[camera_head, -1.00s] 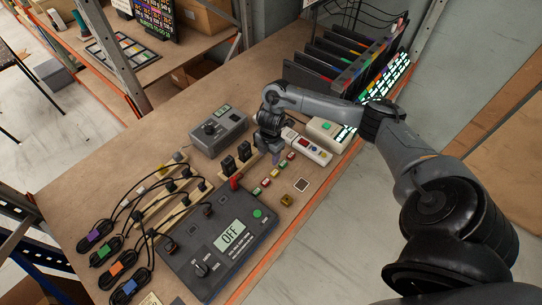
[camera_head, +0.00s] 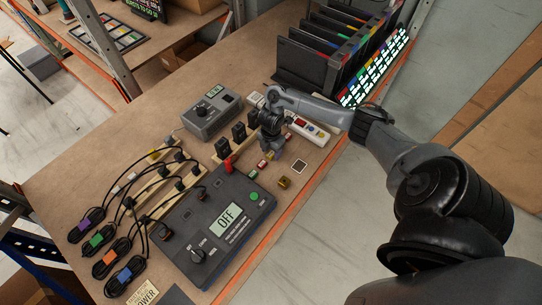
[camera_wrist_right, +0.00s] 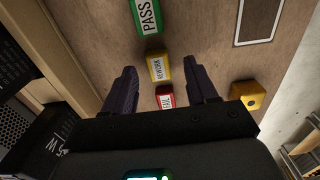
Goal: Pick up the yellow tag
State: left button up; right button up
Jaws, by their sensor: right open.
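The yellow tag (camera_wrist_right: 158,67), marked REWORK, lies flat on the wooden bench in the right wrist view. It sits between the green PASS tag (camera_wrist_right: 147,17) and the red FAIL tag (camera_wrist_right: 166,97). My right gripper (camera_wrist_right: 160,80) is open and empty, its two dark fingers on either side of the yellow tag and apart from it. In the head view my right gripper (camera_head: 270,152) points down over the row of tags and mostly hides the yellow one. The height of the fingertips above the bench is hard to tell. My left gripper is not in view.
The tester with the OFF display (camera_head: 227,218) is on the near side. Black adapters (camera_head: 222,148) stand to the left, and a white strip (camera_head: 310,131) lies behind.

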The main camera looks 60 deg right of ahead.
jog(key=shift+f, duration=0.6)
jog(key=shift+c, duration=0.3)
grip_shut()
jog(key=shift+r, duration=0.15)
